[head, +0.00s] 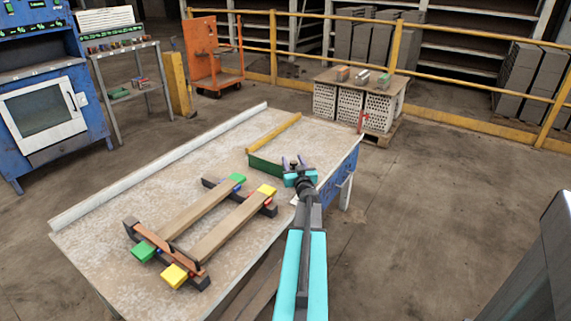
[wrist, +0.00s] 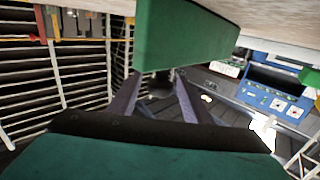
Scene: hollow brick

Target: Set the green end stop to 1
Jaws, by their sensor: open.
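I cannot tell if this bar is the end stop, and no number scale is readable. My gripper (head: 294,161) is at the table's right edge, by the green bar's right end. In the wrist view, my gripper (wrist: 154,76) has its two fingers apart with nothing visible held. The green bar (wrist: 185,36) fills the top middle, just beyond the fingertips; I cannot tell whether they touch it.
The worktable (head: 100,225) also bears two wooden planks (head: 235,228) on dark crossbars, with green blocks (head: 145,251) and yellow blocks (head: 174,275) at their ends. A pallet of hollow bricks (head: 350,106) stands behind the table. A blue machine (head: 45,75) stands at left.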

